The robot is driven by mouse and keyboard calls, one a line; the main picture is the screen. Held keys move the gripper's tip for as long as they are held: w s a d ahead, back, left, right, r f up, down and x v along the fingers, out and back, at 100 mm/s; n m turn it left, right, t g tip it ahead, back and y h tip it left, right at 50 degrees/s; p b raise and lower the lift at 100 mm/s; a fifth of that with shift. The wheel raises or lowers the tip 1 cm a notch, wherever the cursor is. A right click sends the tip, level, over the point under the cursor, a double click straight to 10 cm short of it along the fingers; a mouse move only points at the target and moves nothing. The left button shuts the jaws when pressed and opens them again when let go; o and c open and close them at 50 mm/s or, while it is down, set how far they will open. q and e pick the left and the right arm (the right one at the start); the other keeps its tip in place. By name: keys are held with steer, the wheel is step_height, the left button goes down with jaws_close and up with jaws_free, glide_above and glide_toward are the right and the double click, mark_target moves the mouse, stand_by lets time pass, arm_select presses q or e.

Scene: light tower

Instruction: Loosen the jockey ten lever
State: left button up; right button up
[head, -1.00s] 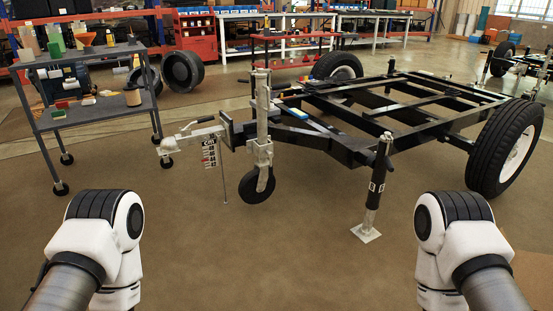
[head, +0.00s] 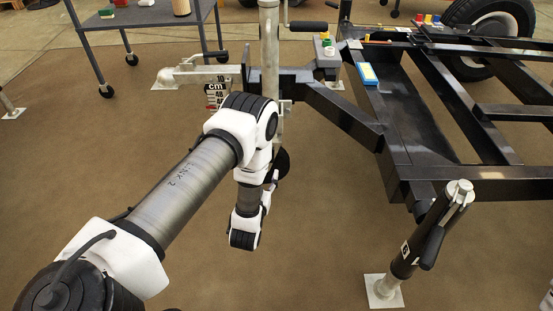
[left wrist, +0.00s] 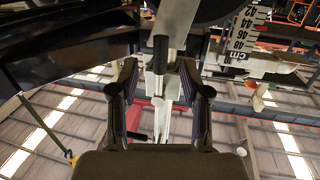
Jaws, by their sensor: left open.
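The jockey wheel's silver tube (head: 269,45) stands upright at the trailer's front in the head view. Its clamp (head: 286,107) shows partly behind my left arm, and its black wheel (head: 282,162) is mostly hidden. In the left wrist view my left gripper (left wrist: 158,66) is open, with one finger on each side of a lever with a black grip (left wrist: 160,52). This looks like the jockey lever; a pale bar runs below the grip. I see no clear contact. The left gripper's fingers are hidden in the head view. My right gripper is not in view.
The black trailer frame (head: 432,172) fills the right side, with a prop stand (head: 428,238) at its front corner. The coupling (head: 180,76) and a centimetre scale (head: 216,92) are beside the tube. A grey cart (head: 140,17) stands back left. The floor at front is clear.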

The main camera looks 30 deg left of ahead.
arm_select(q)
steer(key=shift+t, duration=0.3)
steer(key=b+x, duration=0.1)
steer(key=x, duration=0.1)
steer(key=b+x, duration=0.1)
steer(key=x, duration=0.2)
steer(key=r+b+x, duration=0.1)
steer(key=x, duration=0.2)
steer(key=shift+w+a+b, duration=0.15)
steer(key=shift+b, duration=0.15)
jaws_close()
